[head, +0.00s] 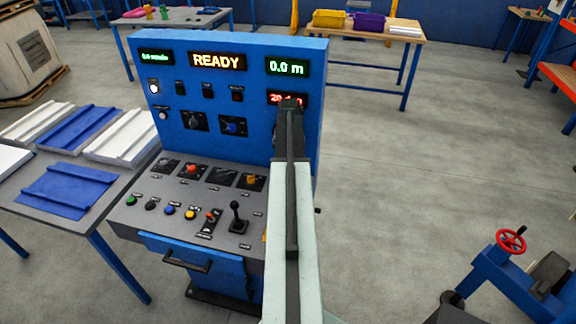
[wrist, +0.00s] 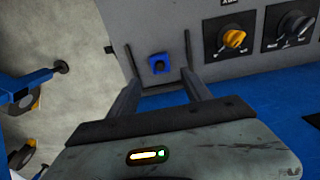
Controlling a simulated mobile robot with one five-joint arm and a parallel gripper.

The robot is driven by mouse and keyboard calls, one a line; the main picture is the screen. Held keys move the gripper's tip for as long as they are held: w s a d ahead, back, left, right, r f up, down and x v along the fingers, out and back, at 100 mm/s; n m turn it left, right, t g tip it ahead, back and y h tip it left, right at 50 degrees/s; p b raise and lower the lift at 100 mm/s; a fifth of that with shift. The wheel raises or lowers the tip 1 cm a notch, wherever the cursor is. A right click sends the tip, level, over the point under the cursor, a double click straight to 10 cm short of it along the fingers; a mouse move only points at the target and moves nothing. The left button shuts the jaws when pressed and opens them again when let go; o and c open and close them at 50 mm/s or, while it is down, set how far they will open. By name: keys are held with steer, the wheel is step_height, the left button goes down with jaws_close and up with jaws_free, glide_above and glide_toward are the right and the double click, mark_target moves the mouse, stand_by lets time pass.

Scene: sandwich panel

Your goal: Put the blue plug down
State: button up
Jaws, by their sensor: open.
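A small blue plug (wrist: 160,63) with a dark centre is on the grey top of the control console in the wrist view. My gripper (wrist: 158,42) is open, with one dark finger on each side of the plug and a gap on both sides. The plug appears upright against the grey surface; I cannot tell whether it is seated in a socket. In the head view my gripper (head: 288,108) is in front of the right part of the blue upright panel (head: 225,150). There my arm hides the plug.
The console desk (head: 130,212) carries buttons and a black joystick (head: 236,218). A table with blue and white panels (head: 66,190) stands left. Open floor (head: 430,150) lies right.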

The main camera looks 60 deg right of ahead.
step_height(320, 180, up, 4)
steer(key=shift+f+p, duration=0.1)
steer(key=shift+p, duration=1)
steer(key=w+a+n, duration=0.3)
steer(key=w+a, duration=0.4)
steer(key=a, duration=0.6)
steer(key=w+a+n, duration=0.3)
steer(key=w+a, duration=0.5)
steer(key=a, duration=0.5)
steer(key=a+n, duration=0.8)
steer(key=a, duration=2.5)
steer(key=shift+w+a+n, duration=0.25)
steer(key=shift+a+n, duration=0.05)
steer(key=shift+w, duration=0.15)
